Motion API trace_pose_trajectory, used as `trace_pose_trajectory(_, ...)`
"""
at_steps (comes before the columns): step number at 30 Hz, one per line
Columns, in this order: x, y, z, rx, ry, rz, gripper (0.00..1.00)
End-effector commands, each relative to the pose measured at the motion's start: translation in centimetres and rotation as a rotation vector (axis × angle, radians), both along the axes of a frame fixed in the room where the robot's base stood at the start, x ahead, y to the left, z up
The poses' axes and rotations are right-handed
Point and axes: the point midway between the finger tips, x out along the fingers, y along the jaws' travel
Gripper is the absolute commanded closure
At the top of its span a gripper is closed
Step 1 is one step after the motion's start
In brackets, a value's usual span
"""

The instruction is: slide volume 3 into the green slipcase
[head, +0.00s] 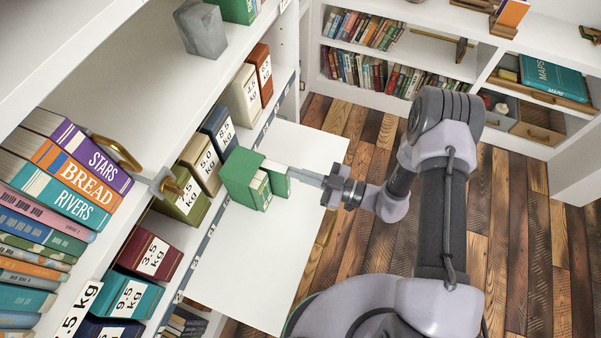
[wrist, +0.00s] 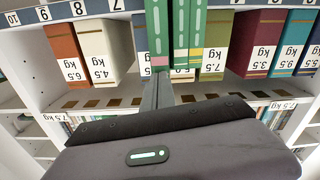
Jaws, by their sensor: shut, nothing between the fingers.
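The green slipcase (head: 240,172) stands on the white pull-out board in front of the shelf, its open side to the right. Green volumes stand in it. One green volume (head: 276,181), on the far side, sticks out partway. Its spine with a pink band shows in the wrist view (wrist: 158,40), left of two other green spines (wrist: 187,45). I cannot read the volume numbers. My gripper (head: 297,174) is shut and empty, its fingertips at the protruding volume's spine; I cannot tell whether they touch. The fingers also show in the wrist view (wrist: 160,85).
Weight-labelled boxes stand along the shelf behind, including an olive 7.5 kg box (wrist: 213,45) and a cream box (head: 245,95). The white board (head: 250,265) is bare in front of the slipcase. A stack of books (head: 60,180) lies at the left.

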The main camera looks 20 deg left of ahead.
Motion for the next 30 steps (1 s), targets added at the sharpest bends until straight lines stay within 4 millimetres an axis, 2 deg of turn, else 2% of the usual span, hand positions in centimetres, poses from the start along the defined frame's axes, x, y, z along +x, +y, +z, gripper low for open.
trace_pose_trajectory(30,0.1,2.1,0.0,0.000,0.000,0.001,1.00)
